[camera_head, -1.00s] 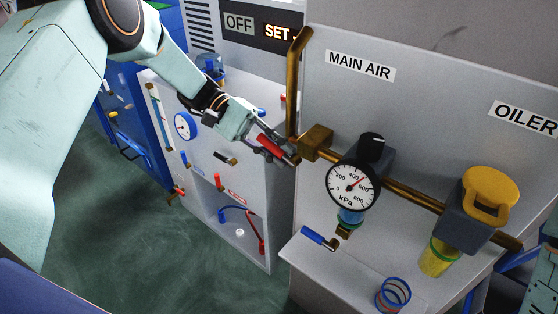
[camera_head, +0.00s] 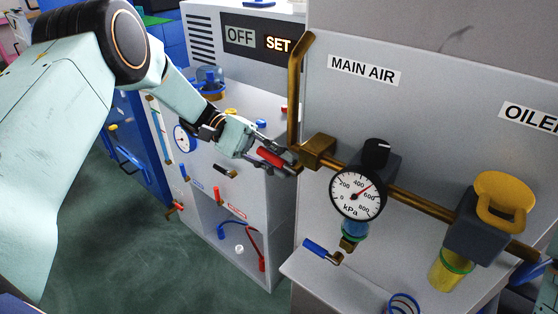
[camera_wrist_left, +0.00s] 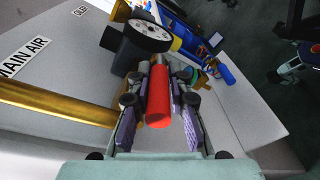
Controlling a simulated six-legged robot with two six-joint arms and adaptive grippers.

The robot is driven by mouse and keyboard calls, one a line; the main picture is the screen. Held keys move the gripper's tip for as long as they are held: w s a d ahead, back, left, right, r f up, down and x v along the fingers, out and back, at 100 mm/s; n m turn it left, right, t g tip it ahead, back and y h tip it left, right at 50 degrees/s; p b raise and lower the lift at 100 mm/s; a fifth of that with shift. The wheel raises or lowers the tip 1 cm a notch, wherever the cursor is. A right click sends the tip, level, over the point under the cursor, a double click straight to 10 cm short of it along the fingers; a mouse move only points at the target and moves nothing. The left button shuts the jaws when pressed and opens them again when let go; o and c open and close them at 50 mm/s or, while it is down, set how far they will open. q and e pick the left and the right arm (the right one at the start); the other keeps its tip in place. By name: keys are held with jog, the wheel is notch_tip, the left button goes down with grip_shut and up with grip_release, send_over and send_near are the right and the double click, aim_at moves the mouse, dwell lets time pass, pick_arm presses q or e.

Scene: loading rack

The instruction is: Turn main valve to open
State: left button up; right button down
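The main valve's red handle (camera_head: 272,157) sits at the left end of the brass pipe, beside a brass block (camera_head: 318,151), below the MAIN AIR label. My left gripper (camera_head: 268,148) is at this handle. In the left wrist view, the red handle (camera_wrist_left: 158,95) lies between the two purple-padded fingers of my left gripper (camera_wrist_left: 158,100). A narrow gap seems to show on each side, so the fingers look open around it. The handle's far end and pivot are partly hidden. My right gripper is not in view.
A pressure gauge (camera_head: 358,191) with a black knob (camera_head: 376,153) stands right of the valve. A yellow-handled oiler unit (camera_head: 490,215) is farther right. A blue-handled small valve (camera_head: 322,250) sits below. A vertical brass pipe (camera_head: 295,95) rises close to my gripper.

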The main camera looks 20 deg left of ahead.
aim_at(256, 149)
pick_arm(q)
jog(key=o, duration=0.4)
jog(key=shift+s, duration=0.15)
jog(key=shift+w+a, duration=0.15)
jog(key=shift+w, duration=0.05)
jog(key=v, duration=0.6)
jog(key=shift+w+a, duration=0.1)
jog(key=shift+a, duration=0.15)
jog(key=shift+a+r, duration=0.1)
jog(key=shift+a, duration=0.2)
jog(key=shift+a, duration=0.1)
